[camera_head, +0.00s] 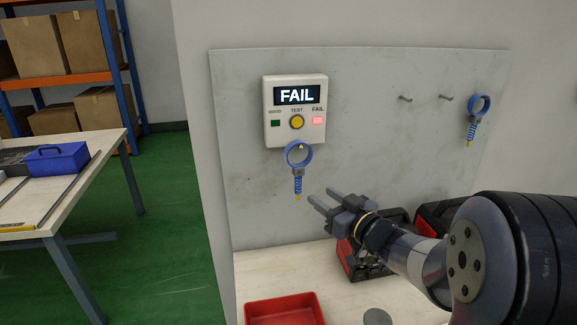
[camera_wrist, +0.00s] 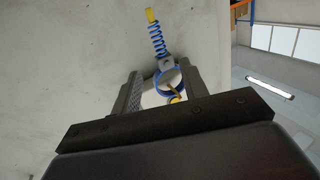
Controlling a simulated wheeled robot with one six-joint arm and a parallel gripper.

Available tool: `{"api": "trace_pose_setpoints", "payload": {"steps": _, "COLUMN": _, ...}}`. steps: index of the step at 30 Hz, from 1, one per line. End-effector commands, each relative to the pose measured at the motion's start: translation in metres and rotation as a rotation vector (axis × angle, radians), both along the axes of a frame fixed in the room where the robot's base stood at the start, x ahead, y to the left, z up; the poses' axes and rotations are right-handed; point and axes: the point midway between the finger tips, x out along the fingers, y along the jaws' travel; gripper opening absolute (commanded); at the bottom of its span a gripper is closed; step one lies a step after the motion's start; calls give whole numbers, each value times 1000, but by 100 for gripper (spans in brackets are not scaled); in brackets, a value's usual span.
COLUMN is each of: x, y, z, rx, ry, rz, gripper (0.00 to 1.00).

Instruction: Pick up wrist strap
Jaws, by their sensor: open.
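A blue wrist strap (camera_head: 298,158), a ring with a coiled cord and yellow tip, hangs just below the white tester on the wall panel. A similar blue strap (camera_head: 480,105) hangs at the panel's far right. My gripper (camera_head: 320,194) is open and empty, its fingers pointing left, to the lower right of the strap under the tester. In the wrist view, a strap's blue ring (camera_wrist: 168,80) shows between the fingertips of my gripper (camera_wrist: 163,72), with its coil toward the top. Part of the ring is hidden; I cannot tell its distance from the fingers.
The tester (camera_head: 295,110) reads FAIL with a lit red lamp. Two bare pegs (camera_head: 425,99) stick out of the panel. A red tray (camera_head: 284,310) and red-and-black cases (camera_head: 362,258) stand on the bench below. A table (camera_head: 60,215) with a blue box is at left.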

Motion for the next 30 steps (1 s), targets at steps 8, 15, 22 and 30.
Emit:
{"api": "trace_pose_setpoints", "payload": {"steps": 8, "x": 33, "y": 25, "z": 1, "rx": 4, "ry": -2, "rz": 10, "gripper": 42}}
{"api": "trace_pose_setpoints", "payload": {"steps": 15, "x": 49, "y": 36, "z": 2, "rx": 2, "ry": -3, "rz": 8, "gripper": 42}}
{"api": "trace_pose_setpoints", "payload": {"steps": 22, "x": 77, "y": 56, "z": 3, "rx": 3, "ry": -3, "rz": 7, "gripper": 42}}
{"api": "trace_pose_setpoints", "payload": {"steps": 30, "x": 87, "y": 62, "z": 3, "rx": 2, "ry": -3, "rz": 5, "gripper": 42}}
